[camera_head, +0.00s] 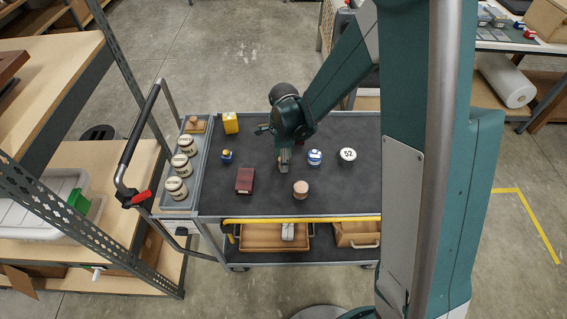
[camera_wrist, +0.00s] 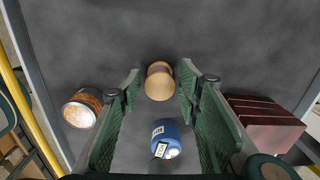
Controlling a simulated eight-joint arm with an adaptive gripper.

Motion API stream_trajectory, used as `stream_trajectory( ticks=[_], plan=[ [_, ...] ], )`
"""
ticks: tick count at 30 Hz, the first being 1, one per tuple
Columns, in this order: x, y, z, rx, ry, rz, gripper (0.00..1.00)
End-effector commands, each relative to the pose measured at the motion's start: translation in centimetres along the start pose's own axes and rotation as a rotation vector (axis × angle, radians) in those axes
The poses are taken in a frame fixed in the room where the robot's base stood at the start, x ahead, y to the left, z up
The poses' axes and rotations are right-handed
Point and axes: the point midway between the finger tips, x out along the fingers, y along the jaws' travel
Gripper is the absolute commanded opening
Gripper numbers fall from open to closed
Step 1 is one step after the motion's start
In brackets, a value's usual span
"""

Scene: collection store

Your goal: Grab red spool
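In the wrist view a short round spool (camera_wrist: 159,80) with pale wooden ends and a dull reddish band shows between the fingertips. My gripper (camera_wrist: 160,76) is open around it, with gaps visible on both sides. In the head view my gripper (camera_head: 284,166) is low over the cart's middle. I cannot clearly make out the spool there, as the gripper covers that spot.
The dark cart top (camera_head: 262,203) holds a blue-and-white item (camera_head: 314,157), a white-topped "52" item (camera_head: 347,154), a tan cylinder (camera_head: 300,189) and a dark red box (camera_head: 244,181). A tray (camera_head: 197,168) of labelled jars lines the left side. Black matting separates them.

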Motion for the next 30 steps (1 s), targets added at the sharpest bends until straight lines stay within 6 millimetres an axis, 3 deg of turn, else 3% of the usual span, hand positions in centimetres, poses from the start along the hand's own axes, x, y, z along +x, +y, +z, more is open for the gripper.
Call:
stream_trajectory(
  ticks=[5, 20, 30],
  plan=[
    [0.0, 0.0, 0.0, 0.0, 0.0, 0.0, 0.12],
    [-0.6, 0.0, 0.0, 0.0, 0.0, 0.0, 0.12],
    [-3.9, 0.0, 0.0, 0.0, 0.0, 0.0, 0.12]
  ],
)
